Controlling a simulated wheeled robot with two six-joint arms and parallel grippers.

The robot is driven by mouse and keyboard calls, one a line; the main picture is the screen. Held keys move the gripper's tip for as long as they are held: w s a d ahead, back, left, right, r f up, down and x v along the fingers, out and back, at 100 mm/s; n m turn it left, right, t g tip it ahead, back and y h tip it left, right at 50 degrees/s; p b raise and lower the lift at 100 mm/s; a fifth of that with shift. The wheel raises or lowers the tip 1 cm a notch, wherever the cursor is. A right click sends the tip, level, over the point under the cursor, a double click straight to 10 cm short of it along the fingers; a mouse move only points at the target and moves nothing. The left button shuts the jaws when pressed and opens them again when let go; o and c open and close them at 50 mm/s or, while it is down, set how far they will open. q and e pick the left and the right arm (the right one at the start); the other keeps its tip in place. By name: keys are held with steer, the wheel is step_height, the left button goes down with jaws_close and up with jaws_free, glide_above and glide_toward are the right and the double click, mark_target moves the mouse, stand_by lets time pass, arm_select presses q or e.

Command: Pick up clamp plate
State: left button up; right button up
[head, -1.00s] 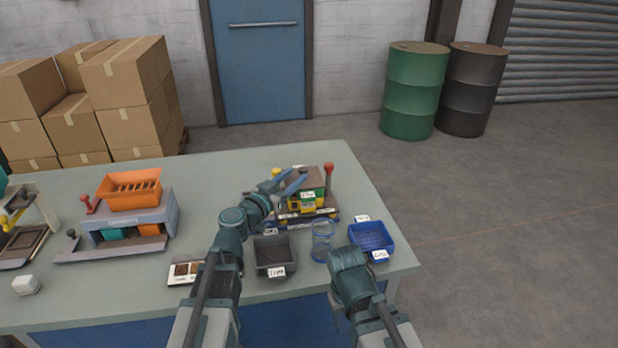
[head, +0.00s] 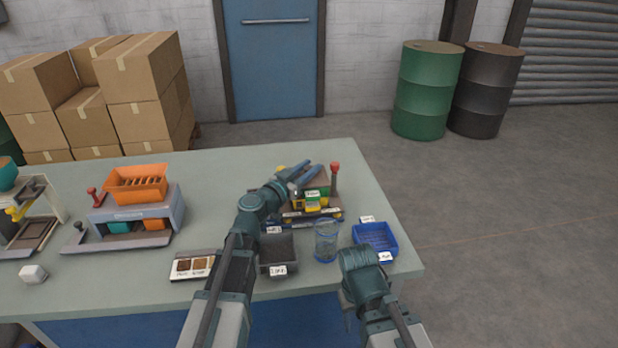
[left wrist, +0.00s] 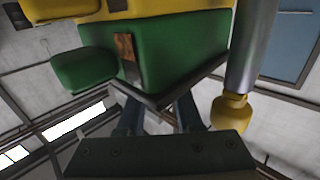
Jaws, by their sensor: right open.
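In the head view a small clamp device with a brown-topped plate (head: 319,186), green and yellow blocks (head: 312,199) and a red-knobbed post (head: 335,178) stands near the table's right side. I cannot single out the clamp plate for sure. My left gripper (head: 302,174) reaches to the device's far left side, fingers apart. In the left wrist view the green block (left wrist: 165,55) and a steel post (left wrist: 250,50) are very close, above my left fingers (left wrist: 158,115). Nothing shows clearly between them. My right gripper (head: 350,292) is low at the front edge, fingertips mostly hidden.
A dark bin (head: 278,254), a clear blue-rimmed cup (head: 326,241) and a blue basket (head: 376,238) stand in front of the device. A card with brown samples (head: 195,265) lies left. An orange-topped machine (head: 137,184) stands further left. The table's back middle is clear.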

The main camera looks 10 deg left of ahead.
mark_target(309, 167)
arm_select(q)
jaws_close()
step_height(309, 167, up, 10)
steer(key=p, duration=1)
